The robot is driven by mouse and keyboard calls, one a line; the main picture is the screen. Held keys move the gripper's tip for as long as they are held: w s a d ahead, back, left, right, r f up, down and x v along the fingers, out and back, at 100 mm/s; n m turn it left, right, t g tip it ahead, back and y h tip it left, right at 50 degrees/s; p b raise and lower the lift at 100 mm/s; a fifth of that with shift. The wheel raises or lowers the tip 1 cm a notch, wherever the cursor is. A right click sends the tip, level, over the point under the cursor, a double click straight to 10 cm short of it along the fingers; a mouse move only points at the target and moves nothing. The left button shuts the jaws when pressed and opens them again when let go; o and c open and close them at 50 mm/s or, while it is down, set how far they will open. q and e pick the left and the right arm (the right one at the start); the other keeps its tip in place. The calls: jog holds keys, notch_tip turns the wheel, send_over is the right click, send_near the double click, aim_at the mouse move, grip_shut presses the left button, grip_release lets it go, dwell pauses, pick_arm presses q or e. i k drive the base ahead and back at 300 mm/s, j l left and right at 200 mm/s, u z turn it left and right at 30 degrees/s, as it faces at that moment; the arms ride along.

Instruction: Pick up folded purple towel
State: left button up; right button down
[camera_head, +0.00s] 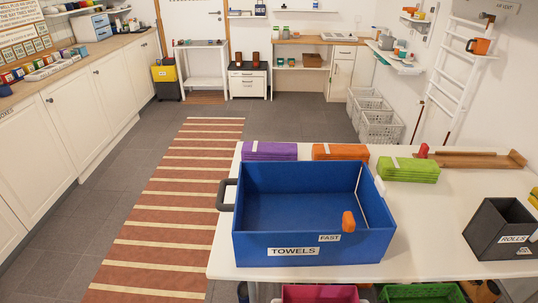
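The folded purple towel (270,151) lies on the white table (425,225) near its back left corner, with a pale band across it. It sits just behind the blue box labelled TOWELS (257,243), whose back wall may hide its lower front. Neither of my grippers can be made out in this view.
Folded orange (340,152) and green (408,170) towels lie right of the purple one. The blue box has a divider and an orange item (348,222) inside. A dark ROLLS bin (490,232) and a wooden tray (465,159) stand at the right. Striped rug left.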

aim_at(254, 150)
jog(key=z, duration=0.75)
jog(key=i+j+z, duration=0.1)
jog(key=j+z, duration=0.35)
jog(key=j, duration=0.15)
jog(key=j+z, duration=0.45)
jog(key=k+j+z, duration=0.1)
jog(key=j+z, duration=0.4)
jog(key=j, duration=0.2)
